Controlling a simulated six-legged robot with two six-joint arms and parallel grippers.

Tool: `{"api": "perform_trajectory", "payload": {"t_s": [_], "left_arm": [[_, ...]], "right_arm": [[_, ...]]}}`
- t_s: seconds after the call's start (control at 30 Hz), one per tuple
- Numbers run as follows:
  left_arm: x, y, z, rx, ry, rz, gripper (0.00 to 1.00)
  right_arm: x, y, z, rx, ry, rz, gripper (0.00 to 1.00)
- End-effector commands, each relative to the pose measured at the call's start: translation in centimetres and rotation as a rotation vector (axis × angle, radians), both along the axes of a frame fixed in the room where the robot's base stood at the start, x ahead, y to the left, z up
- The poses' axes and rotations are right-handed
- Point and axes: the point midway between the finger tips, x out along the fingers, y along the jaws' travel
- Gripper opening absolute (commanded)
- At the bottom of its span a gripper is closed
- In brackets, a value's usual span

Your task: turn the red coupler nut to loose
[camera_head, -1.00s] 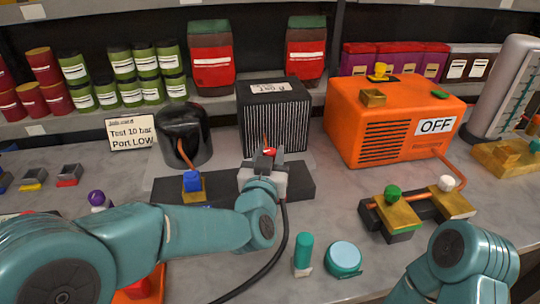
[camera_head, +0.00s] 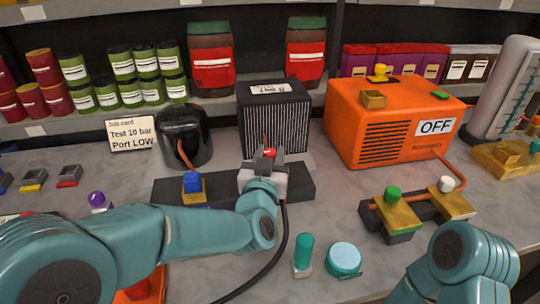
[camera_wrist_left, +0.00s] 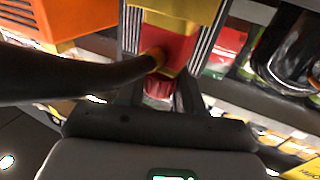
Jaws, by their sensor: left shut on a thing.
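The red coupler nut (camera_head: 269,152) shows as a small red spot at the front of the black ribbed unit in the head view. In the left wrist view the red nut (camera_wrist_left: 160,88) sits between the two dark fingers, below a larger red part and a yellow block. My left gripper (camera_head: 268,158) is shut on the nut; its fingers hide most of it in the head view. A dark hose crosses the wrist view at left. My right arm is at the lower right of the head view, and its gripper is out of view.
The black ribbed unit (camera_head: 275,118) stands behind the gripper. A blue-capped valve (camera_head: 192,182) is close on the left. The orange machine (camera_head: 390,125) marked OFF is to the right. A teal cylinder (camera_head: 303,252) and round teal piece (camera_head: 344,258) stand in front.

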Motion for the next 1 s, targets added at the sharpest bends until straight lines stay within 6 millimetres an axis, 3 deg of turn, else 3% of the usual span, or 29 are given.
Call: {"api": "perform_trajectory", "payload": {"t_s": [0.27,0.3,0.37,0.73,0.87,1.0], "left_arm": [[0.0,0.0,0.1,0.0,-0.003,0.0,0.06],[0.0,0.0,0.1,0.0,-0.003,0.0,0.43],[0.0,0.0,0.1,0.0,-0.003,0.0,0.57],[-0.6,0.1,0.0,0.0,-0.001,0.0,0.57],[-2.7,0.4,0.0,0.0,-0.002,-0.003,0.57],[-6.4,0.9,0.0,0.0,-0.002,-0.004,0.57]], "right_arm": [[0.0,0.0,0.0,0.0,0.0,0.0,0.43],[0.0,0.0,0.0,0.0,0.0,0.0,0.43],[0.0,0.0,0.0,0.0,0.0,0.0,0.43],[0.0,0.0,-0.1,0.0,0.0,0.0,0.43],[0.0,0.0,-0.4,0.0,0.0,0.0,0.43],[0.0,0.0,-0.8,0.0,0.0,0.0,0.43]]}}
